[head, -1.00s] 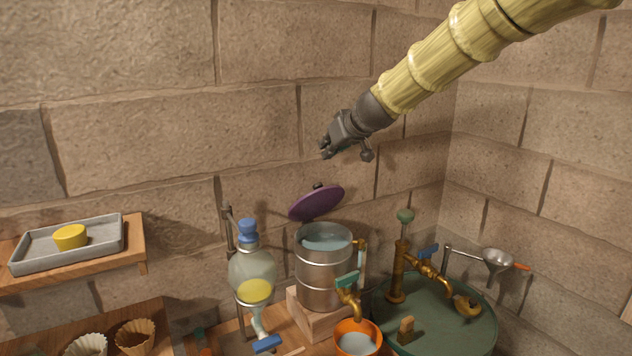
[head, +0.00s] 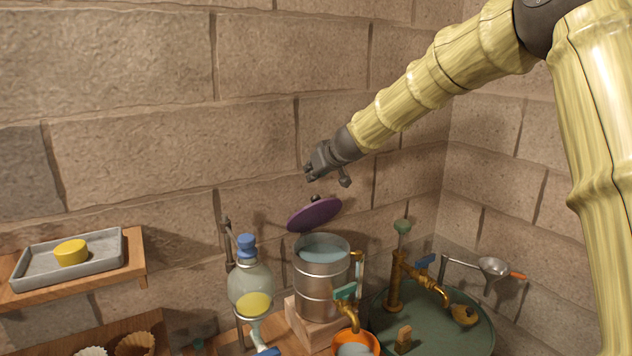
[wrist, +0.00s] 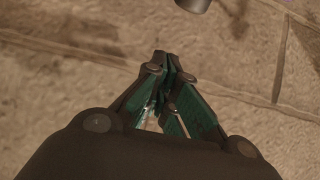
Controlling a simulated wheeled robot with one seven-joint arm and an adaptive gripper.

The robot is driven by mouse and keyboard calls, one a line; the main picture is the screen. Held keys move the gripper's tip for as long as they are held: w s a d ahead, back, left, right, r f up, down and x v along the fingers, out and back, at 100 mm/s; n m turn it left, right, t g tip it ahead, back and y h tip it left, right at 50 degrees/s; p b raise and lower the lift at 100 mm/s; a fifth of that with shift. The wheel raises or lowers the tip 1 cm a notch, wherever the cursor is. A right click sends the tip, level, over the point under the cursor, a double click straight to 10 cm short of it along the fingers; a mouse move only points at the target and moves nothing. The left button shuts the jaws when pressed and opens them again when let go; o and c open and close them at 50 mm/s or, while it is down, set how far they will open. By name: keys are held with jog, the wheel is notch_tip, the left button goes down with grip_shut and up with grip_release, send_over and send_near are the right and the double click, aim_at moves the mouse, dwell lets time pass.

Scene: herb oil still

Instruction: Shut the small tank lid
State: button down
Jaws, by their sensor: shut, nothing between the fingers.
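The small metal tank (head: 321,285) stands on a wooden block, with bluish water showing in its open top. Its purple lid (head: 315,214) is tilted up at the back of the rim, standing open, with a dark knob on its far side. My gripper (head: 308,176) is above the lid, near the stone wall, and apart from the lid. In the wrist view my gripper's fingers (wrist: 165,62) are closed together with nothing between them. The lid and tank do not show clearly in the wrist view.
A glass flask (head: 250,290) with a blue stopper stands left of the tank. A brass tap (head: 348,300) is on the tank's front, over an orange bowl (head: 357,346). A large green tank (head: 455,325) with brass fittings is at right. A grey tray (head: 105,262) sits on a left shelf.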

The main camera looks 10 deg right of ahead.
aim_at(316, 195)
jog(key=shift+s+d+f+p, duration=0.25)
jog(key=shift+s+f, duration=0.3)
jog(key=shift+f, duration=0.25)
jog(key=shift+s+d+f+p, duration=0.1)
jog(key=shift+s+f+p, duration=0.1)
jog(key=shift+s+f, duration=0.45)
jog(key=shift+w+f, duration=0.1)
jog(key=shift+w, duration=0.05)
jog(key=shift+f+b, duration=0.15)
jog(key=shift+b, duration=0.4)
